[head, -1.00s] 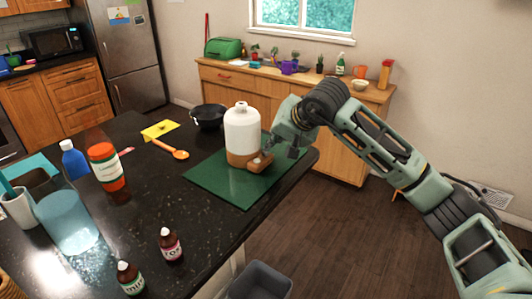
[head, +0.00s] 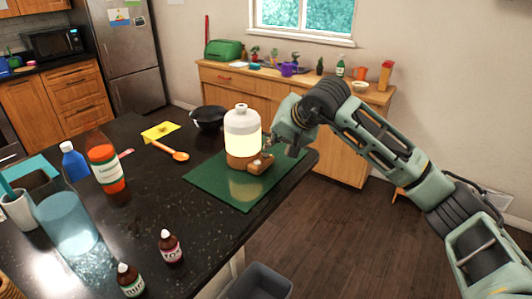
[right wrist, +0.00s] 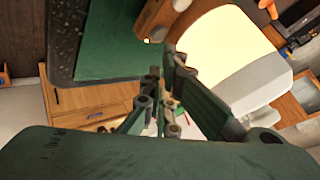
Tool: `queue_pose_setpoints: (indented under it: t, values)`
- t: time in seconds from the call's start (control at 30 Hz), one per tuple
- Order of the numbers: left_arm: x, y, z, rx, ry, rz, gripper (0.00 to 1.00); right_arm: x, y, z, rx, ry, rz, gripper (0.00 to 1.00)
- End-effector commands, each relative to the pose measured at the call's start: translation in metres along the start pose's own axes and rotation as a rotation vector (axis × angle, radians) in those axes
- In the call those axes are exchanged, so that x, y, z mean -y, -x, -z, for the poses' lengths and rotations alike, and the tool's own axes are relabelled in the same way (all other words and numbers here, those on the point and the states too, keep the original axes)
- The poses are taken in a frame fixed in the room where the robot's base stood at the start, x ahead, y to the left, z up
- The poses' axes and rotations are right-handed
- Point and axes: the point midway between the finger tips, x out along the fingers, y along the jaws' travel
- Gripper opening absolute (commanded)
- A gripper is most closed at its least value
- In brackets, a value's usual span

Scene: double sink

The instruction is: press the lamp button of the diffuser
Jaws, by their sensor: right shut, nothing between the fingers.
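The diffuser (head: 242,125) stands upright on a green mat (head: 215,178), with a white top and a wooden base. The lower part of its white body glows warm yellow. A wooden block with small buttons (head: 260,164) juts from the base toward the front right. In the right wrist view, the glowing diffuser (right wrist: 240,60) fills the upper right. My right gripper (right wrist: 163,62) is shut and empty, its fingertips close to the wooden part (right wrist: 155,18). Whether they touch a button I cannot tell. My left gripper is not in view.
The dark counter (head: 130,235) holds a black bowl (head: 208,117), an orange spoon (head: 170,151), a water pitcher (head: 65,222) and several bottles. The mat lies near the counter's right edge. A grey bin (head: 260,283) stands below on the floor.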

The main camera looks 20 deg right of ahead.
Motion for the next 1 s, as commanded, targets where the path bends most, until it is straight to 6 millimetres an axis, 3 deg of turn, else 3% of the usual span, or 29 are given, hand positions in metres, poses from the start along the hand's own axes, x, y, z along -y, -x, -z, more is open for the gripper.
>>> queue_pose_setpoints:
  t: [0.37, 1.0]
  values:
    - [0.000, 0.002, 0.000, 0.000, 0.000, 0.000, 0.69, 0.002, 0.003, 0.002, 0.000, -0.001, -0.001, 0.00]
    - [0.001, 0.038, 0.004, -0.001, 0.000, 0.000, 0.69, 0.031, 0.043, 0.031, 0.000, 0.000, -0.001, 0.00]
